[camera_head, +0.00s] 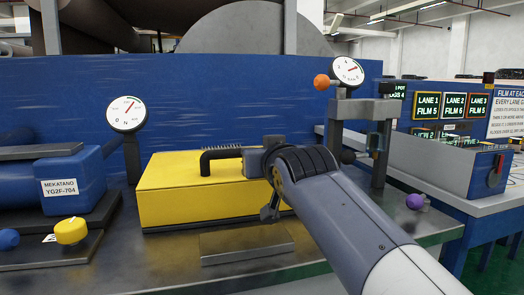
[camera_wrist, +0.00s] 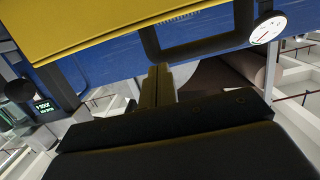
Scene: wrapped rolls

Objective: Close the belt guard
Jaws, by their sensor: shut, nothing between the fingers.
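The yellow belt guard (camera_head: 185,187) is a box-shaped cover on the metal bench, with its lower front edge close to the bench top. A black bar handle (camera_head: 206,163) stands on its top. My gripper (camera_head: 246,160) is at the right end of the handle, with my arm coming in from the lower right. In the wrist view, my gripper (camera_wrist: 157,72) has its fingers together and empty, close to the handle (camera_wrist: 150,40); contact cannot be told. The yellow guard (camera_wrist: 80,25) fills the top left there. My gripper hides the handle's right end in the head view.
A blue wall panel (camera_head: 215,110) stands behind the guard. A dial gauge (camera_head: 127,114) and a blue motor (camera_head: 75,178) are to the left, with a yellow knob (camera_head: 71,231) in front. A grey post frame (camera_head: 378,150) and a purple ball (camera_head: 414,201) are to the right.

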